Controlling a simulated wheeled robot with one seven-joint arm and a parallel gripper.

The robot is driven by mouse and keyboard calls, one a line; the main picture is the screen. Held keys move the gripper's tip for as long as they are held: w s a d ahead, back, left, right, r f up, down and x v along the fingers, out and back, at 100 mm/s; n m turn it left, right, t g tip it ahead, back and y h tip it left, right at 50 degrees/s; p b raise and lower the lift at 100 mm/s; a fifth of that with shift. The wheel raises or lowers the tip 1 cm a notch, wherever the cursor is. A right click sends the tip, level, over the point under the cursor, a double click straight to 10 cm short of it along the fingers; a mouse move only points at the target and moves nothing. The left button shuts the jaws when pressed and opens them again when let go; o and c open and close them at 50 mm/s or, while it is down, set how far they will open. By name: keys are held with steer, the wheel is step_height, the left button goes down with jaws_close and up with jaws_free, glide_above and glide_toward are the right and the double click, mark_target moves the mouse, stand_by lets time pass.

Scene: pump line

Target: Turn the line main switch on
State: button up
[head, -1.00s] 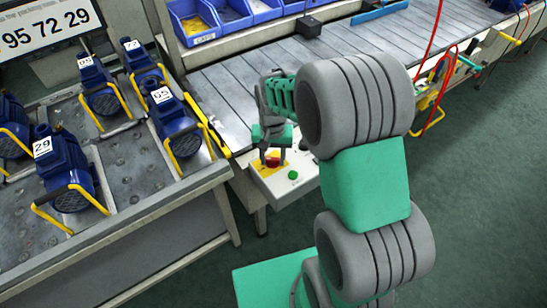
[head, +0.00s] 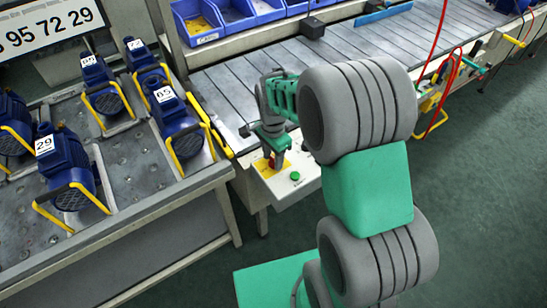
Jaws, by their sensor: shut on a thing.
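The line main switch is a red knob (head: 271,163) on a yellow plate (head: 262,169). It sits on top of a light grey control box (head: 283,190) at the near edge of the conveyor. My gripper (head: 273,155) points down over the plate and is shut on the red knob, with its fingers hiding most of it. The knob's exact angle cannot be told. A green button (head: 295,176) is on the same box, right of the gripper and apart from it.
A tray table (head: 190,190) with several blue pumps (head: 66,166) with yellow handles stands at left. The slatted conveyor (head: 340,75) runs behind the box. Blue bins (head: 198,20) stand at the back. Red hoses (head: 440,40) hang at right. The floor at right is clear.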

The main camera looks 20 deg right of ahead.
mark_target(273, 160)
steer(key=shift+m, duration=0.6)
steer(key=o, duration=1.4)
step_height(273, 160, up, 8)
steer(key=shift+f+b, duration=0.1)
steer(key=shift+b, duration=0.2)
